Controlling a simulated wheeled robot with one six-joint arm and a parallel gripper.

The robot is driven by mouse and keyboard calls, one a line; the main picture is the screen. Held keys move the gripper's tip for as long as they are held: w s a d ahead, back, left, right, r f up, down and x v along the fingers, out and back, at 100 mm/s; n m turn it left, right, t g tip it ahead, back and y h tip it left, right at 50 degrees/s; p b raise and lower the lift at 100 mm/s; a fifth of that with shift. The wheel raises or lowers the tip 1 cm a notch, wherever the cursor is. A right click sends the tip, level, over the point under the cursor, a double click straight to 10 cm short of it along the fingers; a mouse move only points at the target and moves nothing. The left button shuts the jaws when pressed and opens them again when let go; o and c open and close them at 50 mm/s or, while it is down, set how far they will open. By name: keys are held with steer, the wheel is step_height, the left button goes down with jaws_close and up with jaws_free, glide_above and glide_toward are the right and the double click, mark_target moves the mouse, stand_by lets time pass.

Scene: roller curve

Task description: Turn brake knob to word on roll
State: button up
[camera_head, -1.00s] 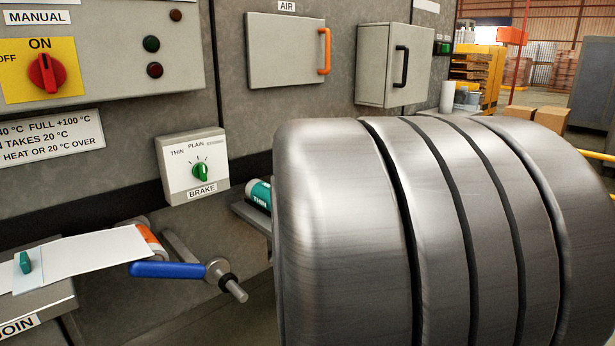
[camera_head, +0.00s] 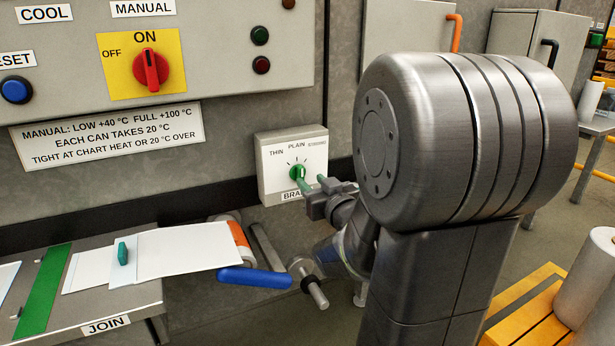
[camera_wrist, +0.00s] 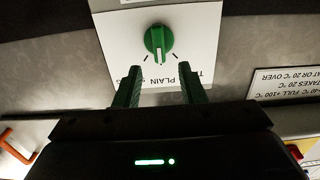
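The brake knob (camera_head: 297,173) is green and sits on a pale box (camera_head: 268,184) marked BRAKE, with THIN, PLAIN and a third word too small to read. In the wrist view the picture is upside down; the knob (camera_wrist: 159,41) has a white mark pointing towards PLAIN. My gripper (camera_head: 313,183) is in front of the box. In the wrist view its green fingers (camera_wrist: 160,72) are apart and empty, with the knob just beyond the tips, roughly centred between them. A roll with a word on it is not visible now; my arm covers that area.
A blue-handled crank (camera_head: 254,278) juts out below the box. A control panel (camera_head: 210,75) hangs above. A yellow pallet (camera_head: 530,305) stands at lower right.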

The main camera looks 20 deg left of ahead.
mark_target(302, 172)
steer(key=x, duration=0.5)
steer(key=shift+w+a, duration=0.1)
jaws_close()
